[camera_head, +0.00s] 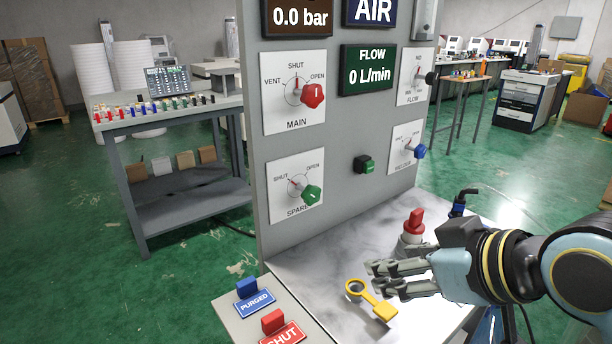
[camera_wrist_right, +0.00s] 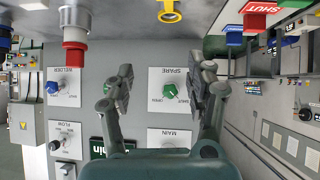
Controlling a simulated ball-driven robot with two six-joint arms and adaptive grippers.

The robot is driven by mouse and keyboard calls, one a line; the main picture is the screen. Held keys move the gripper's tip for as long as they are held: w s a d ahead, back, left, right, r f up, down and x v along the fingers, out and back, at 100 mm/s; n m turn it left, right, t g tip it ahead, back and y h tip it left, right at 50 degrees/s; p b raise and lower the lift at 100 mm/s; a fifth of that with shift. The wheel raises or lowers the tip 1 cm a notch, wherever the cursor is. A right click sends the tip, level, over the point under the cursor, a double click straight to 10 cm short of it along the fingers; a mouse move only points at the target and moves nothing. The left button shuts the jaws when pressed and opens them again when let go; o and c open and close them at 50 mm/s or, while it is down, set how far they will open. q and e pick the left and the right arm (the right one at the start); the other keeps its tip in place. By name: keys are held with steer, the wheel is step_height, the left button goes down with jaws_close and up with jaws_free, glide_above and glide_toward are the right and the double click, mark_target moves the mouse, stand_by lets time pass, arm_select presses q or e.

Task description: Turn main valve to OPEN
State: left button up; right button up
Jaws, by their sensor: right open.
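The main valve's red knob (camera_head: 312,95) sits on the white MAIN plate (camera_head: 285,115) at the upper left of the grey panel, under the 0.0 bar display. My right gripper (camera_head: 375,276) is open and empty, above the marble-look counter, right of and below the MAIN knob. The wrist view shows its spread fingers (camera_wrist_right: 167,72). My left gripper is not in view.
The green SPARE knob (camera_head: 312,195) is below MAIN. The black FLOW knob (camera_head: 431,78), blue knob (camera_head: 420,151) and green button (camera_head: 365,164) are right of it. A yellow key-like tool (camera_head: 381,309) and red-topped fitting (camera_head: 413,222) are on the counter. PURGED (camera_head: 254,303) and SHUT (camera_head: 283,336) tags stand front left.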

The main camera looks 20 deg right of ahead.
steer(key=w+a+r+n+t+y, duration=0.1)
steer(key=w+r+t, duration=0.15)
steer(key=r, duration=0.35)
steer(key=w+a+r+t+y, duration=0.1)
steer(key=w+a+r+t, duration=0.15)
steer(key=r, duration=0.25)
steer(key=n+t+y, duration=0.1)
steer(key=t+y, duration=0.1)
glide_toward(316, 95)
steer(key=p+x, duration=0.1)
steer(key=x, duration=0.9)
steer(key=shift+w+a+p, duration=0.1)
steer(key=shift+w+p, duration=0.2)
steer(key=shift+w+a, duration=0.15)
steer(key=shift+w, duration=0.2)
steer(key=shift+c, duration=0.2)
steer(key=shift+f, duration=0.1)
jaws_close()
steer(key=shift+w+f, duration=0.1)
